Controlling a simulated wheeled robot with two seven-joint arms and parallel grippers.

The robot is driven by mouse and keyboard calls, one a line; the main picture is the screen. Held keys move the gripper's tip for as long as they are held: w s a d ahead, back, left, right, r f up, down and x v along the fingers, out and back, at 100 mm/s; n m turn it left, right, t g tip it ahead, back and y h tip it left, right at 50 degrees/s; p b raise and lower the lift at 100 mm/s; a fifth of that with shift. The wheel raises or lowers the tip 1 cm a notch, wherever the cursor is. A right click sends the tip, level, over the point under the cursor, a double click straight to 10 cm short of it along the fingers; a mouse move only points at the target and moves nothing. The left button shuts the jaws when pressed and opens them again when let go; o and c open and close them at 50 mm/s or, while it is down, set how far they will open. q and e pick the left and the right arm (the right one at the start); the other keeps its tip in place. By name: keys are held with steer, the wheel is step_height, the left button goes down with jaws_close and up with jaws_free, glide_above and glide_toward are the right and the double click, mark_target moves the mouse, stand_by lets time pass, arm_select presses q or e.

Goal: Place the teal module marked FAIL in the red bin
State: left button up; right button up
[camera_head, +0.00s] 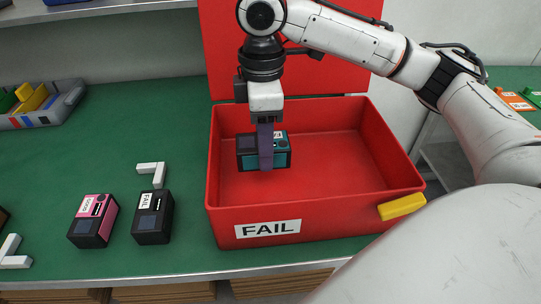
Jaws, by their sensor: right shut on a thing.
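The red bin (340,212) stands on the green table with its lid up at the back and a FAIL label on its front wall. My right gripper (265,165) reaches down into the bin from above. It is shut on the teal module (279,158), a dark box with a teal face, inside the bin's left part. I cannot tell whether the module touches the bin floor. My left gripper is not in view.
A black module marked FAIL (153,218) and a pink module (94,220) stand left of the bin. White corner brackets (152,173) lie nearby. A grey tray (66,105) with coloured parts is at the far left. The bin's right side is empty.

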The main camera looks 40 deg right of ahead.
step_height(320, 180, down, 5)
steer(key=shift+r+b, duration=0.1)
steer(key=shift+b, duration=0.35)
steer(key=shift+w+f, duration=0.1)
steer(key=shift+f, duration=0.25)
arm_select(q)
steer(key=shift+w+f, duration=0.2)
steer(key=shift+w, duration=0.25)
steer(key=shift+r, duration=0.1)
arm_select(e)
steer(key=o, duration=1.2)
steer(key=shift+f, duration=0.15)
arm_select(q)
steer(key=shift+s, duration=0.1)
